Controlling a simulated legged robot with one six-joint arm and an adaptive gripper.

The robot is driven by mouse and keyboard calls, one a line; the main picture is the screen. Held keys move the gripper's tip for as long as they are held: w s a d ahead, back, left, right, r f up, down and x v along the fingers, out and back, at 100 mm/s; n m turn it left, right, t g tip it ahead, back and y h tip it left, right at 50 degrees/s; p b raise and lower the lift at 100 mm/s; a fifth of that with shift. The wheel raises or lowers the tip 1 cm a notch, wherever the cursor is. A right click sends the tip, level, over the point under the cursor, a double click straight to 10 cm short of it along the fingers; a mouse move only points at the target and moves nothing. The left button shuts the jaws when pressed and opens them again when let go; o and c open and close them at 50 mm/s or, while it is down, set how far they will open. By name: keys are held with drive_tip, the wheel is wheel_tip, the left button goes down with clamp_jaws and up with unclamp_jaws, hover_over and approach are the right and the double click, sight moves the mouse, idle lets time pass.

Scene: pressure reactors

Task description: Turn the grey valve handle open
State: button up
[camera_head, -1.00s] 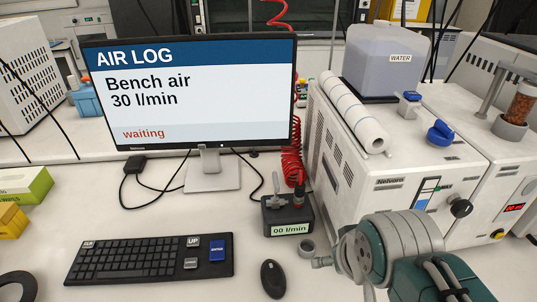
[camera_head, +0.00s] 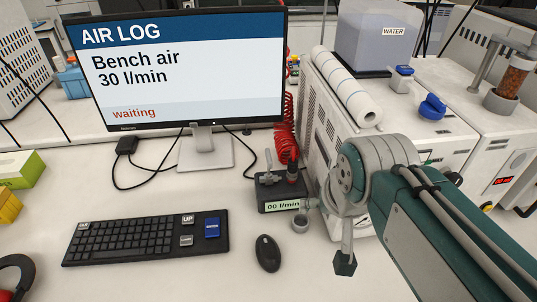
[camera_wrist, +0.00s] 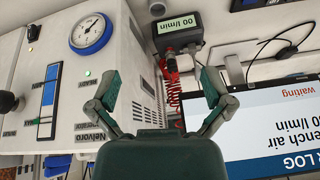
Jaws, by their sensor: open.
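The grey valve handle (camera_head: 268,160) stands up from a small black box (camera_head: 263,197) on the bench, whose display reads 00 l/min. In the head view my arm's end is right of the box, apart from the handle.
The monitor (camera_head: 185,70) reads Bench air 30 l/min, waiting. A keyboard (camera_head: 145,238) and mouse (camera_head: 267,253) lie in front. A white cabinet (camera_head: 318,120) with a paper roll (camera_head: 346,85) stands right of the box. A gauge (camera_wrist: 90,33) shows in the wrist view.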

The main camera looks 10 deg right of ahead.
drive_tip(key=w+a+r+m+g, duration=0.2)
drive_tip(key=w+r+m, duration=0.2)
drive_tip(key=w+m, duration=0.55)
drive_tip(key=m+g, duration=0.3)
drive_tip(key=m, duration=0.4)
hover_over(268, 154)
wheel_tip(268, 154, down, 3)
drive_tip(key=shift+f+n, duration=0.15)
drive_tip(key=shift+n, duration=0.1)
wheel_tip(268, 154, down, 10)
drive_tip(key=shift+f, duration=0.2)
drive_tip(key=c, duration=0.8)
